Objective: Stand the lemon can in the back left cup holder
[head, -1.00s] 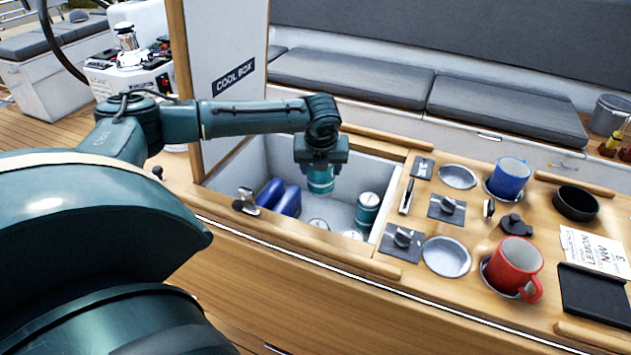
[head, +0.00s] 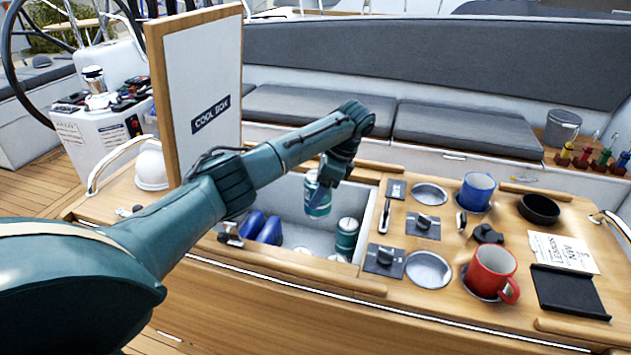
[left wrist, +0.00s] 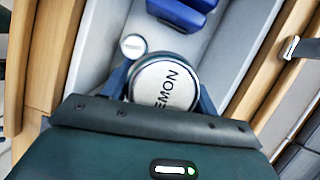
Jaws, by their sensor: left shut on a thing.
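My left gripper (head: 328,178) is shut on a teal and white can (head: 316,198), held slightly tilted over the open cool box. In the left wrist view the held can's lid (left wrist: 165,84) shows the letters "EMON", its first letter hidden. The back left cup holder (head: 430,194) is an empty round metal recess in the wooden top, right of the cool box. The front left cup holder (head: 428,269) is also empty. My right gripper is not in view.
A blue mug (head: 477,191) and a red mug (head: 492,273) stand in the right holders. Switch panels (head: 423,224) lie beside the left holders. The cool box holds another teal can (head: 346,236) and blue packs (head: 262,228). Its raised lid (head: 205,85) stands at left.

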